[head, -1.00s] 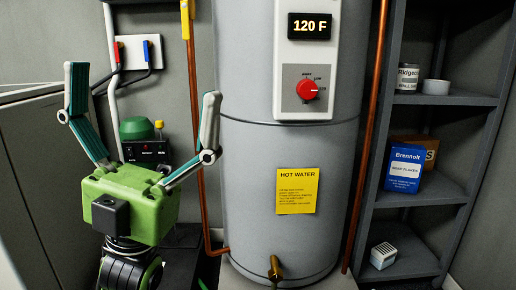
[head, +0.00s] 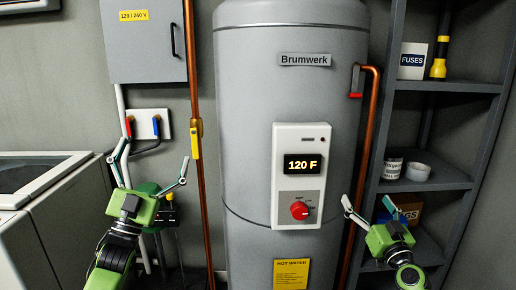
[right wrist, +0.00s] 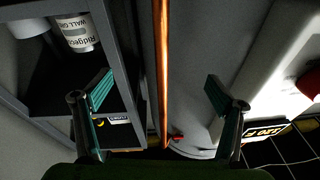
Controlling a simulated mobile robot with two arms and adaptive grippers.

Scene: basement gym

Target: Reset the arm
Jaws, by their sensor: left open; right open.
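My left gripper (head: 153,168) is open and empty at the lower left of the head view, in front of the wall below the grey electrical box. My right gripper (head: 367,210) is open and empty at the lower right, in front of the gap between the water heater (head: 250,120) and the shelf unit. In the right wrist view its two fingers (right wrist: 158,98) stand wide apart, with a copper pipe (right wrist: 162,70) seen between them and nothing held. Both grippers are green with teal finger pads.
The heater's control panel (head: 286,207) has a red knob (head: 299,210) and reads 120 F. A grey shelf unit (head: 440,86) holds a can (head: 392,166), a tape roll (head: 418,172), a fuse box (head: 412,62) and a flashlight (head: 439,58). A white appliance (head: 30,180) stands at left.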

